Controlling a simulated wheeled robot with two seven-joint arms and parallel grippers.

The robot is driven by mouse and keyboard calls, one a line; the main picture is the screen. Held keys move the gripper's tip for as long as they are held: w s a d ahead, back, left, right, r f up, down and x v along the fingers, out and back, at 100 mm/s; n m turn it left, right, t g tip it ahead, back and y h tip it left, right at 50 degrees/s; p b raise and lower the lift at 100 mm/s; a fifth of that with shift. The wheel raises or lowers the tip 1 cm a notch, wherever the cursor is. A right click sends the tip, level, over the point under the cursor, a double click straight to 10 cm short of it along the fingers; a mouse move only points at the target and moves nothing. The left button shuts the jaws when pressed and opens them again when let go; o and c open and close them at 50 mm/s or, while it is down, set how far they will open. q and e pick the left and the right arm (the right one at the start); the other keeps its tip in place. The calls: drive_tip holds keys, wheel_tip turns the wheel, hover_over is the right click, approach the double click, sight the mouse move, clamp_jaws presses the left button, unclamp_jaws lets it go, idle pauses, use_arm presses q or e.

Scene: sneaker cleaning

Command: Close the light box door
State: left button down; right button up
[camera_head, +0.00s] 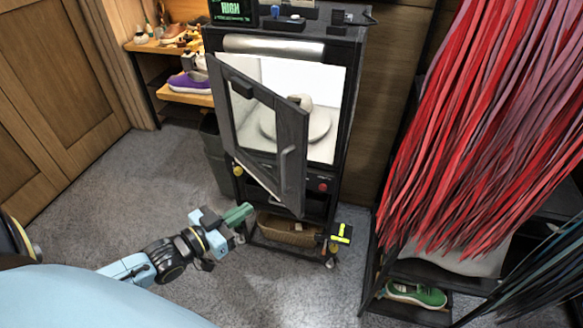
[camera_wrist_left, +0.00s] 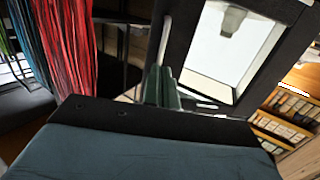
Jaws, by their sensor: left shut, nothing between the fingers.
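The light box (camera_head: 342,105) is a dark cabinet with a bright white inside. My left gripper (camera_head: 247,210) is shut and empty, low in front of the cabinet and left of the door's lower corner. In the left wrist view its green fingers (camera_wrist_left: 161,88) point toward the door frame (camera_wrist_left: 185,45); I cannot tell if they touch. My right gripper is out of view.
Red laces (camera_head: 470,120) hang at the right above a rack with a green shoe (camera_head: 415,294). A basket (camera_head: 287,230) sits on the cabinet's low shelf, beside a yellow-and-black item (camera_head: 341,234). A shelf with a purple shoe (camera_head: 190,84) stands at the back left. The left floor is clear.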

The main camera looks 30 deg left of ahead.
use_arm(q)
wheel_tip(320, 180, up, 4)
drive_tip(key=d+h, duration=0.1)
approach(301, 167)
drive_tip(key=shift+m+t, duration=0.3)
drive_tip(key=x, duration=0.7)
drive_tip(key=shift+s+f, duration=0.1)
drive_tip(key=shift+f, duration=0.1)
